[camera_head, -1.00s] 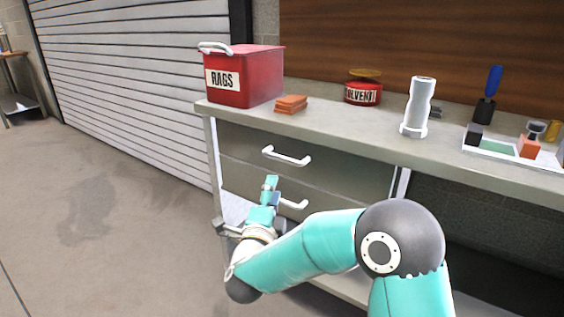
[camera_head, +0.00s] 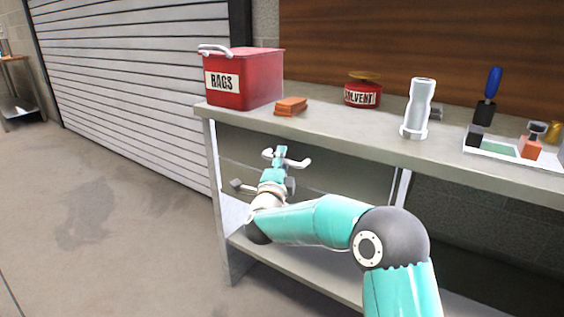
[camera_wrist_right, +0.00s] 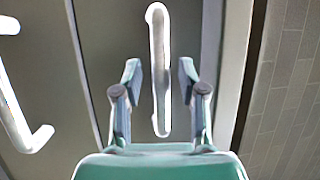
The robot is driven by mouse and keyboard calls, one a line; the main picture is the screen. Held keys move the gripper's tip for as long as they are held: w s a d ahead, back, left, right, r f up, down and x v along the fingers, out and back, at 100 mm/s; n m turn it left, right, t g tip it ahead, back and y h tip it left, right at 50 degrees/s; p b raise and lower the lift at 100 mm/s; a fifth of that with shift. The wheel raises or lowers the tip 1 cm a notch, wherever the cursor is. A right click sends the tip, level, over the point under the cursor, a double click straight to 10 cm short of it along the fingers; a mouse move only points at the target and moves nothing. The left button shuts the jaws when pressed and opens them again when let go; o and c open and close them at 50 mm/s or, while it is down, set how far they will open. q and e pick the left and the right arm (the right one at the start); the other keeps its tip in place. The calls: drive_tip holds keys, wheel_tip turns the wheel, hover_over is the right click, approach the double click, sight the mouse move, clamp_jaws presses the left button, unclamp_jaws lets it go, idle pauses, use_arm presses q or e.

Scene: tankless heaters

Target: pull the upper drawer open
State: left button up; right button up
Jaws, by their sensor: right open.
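The upper drawer (camera_head: 345,160) is a grey front under the bench top and looks shut. Its white bar handle (camera_head: 298,164) is partly covered by my right gripper (camera_head: 277,158) in the head view. In the right wrist view the handle (camera_wrist_right: 158,45) runs upright in the picture between the two fingers of my right gripper (camera_wrist_right: 159,72). The fingers are open, with a gap on each side of the bar. My left gripper is out of view.
On the bench top (camera_head: 335,130) stand a red rags bin (camera_head: 255,80), orange sponges (camera_head: 291,106), a solvent can (camera_head: 362,94), a white pipe fitting (camera_head: 417,110) and a tray (camera_head: 500,152) of tools. A bench leg (camera_head: 218,200) is left of the drawers. Floor at left is clear.

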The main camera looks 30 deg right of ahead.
clamp_jaws()
drive_tip(key=shift+f, duration=0.1)
drive_tip(key=shift+a, duration=0.1)
